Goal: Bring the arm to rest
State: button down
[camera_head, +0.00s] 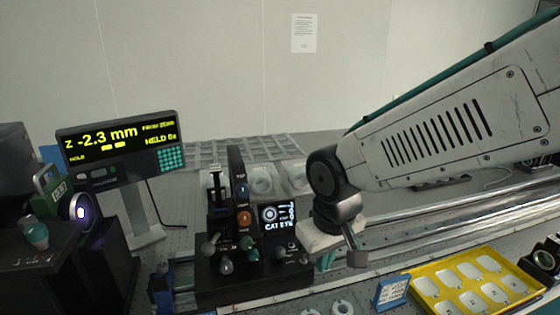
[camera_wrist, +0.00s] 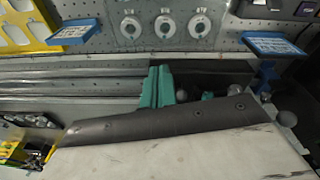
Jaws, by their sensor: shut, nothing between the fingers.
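My arm (camera_head: 440,120) reaches in from the upper right in the head view. Its wrist bends down to my gripper (camera_head: 326,261), which is just right of the black instrument with the lit "CAT EYE" screen (camera_head: 279,218). Only a bit of the teal fingers shows there. In the wrist view the teal fingers of my gripper (camera_wrist: 158,72) are together with nothing between them. The fingers are over the table; whether they touch anything there I cannot tell.
A display (camera_head: 119,142) reading "-2.3 mm" stands at left. A black block with knobs (camera_head: 224,268) is close beside my gripper. Long metal rails (camera_head: 450,215) run to the right. A yellow tray (camera_head: 424,285) and a blue label stand (camera_head: 391,291) are at lower right.

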jog(key=s+d+r+m, duration=0.2)
jog(key=s+d+r, duration=0.1)
jog(key=s+d, duration=0.4)
jog(key=s+d+r+m, duration=0.3)
jog(key=s+d, duration=0.5)
jog(key=d, duration=0.3)
jog(key=shift+s+r, duration=0.2)
jog(key=shift+r, duration=0.5)
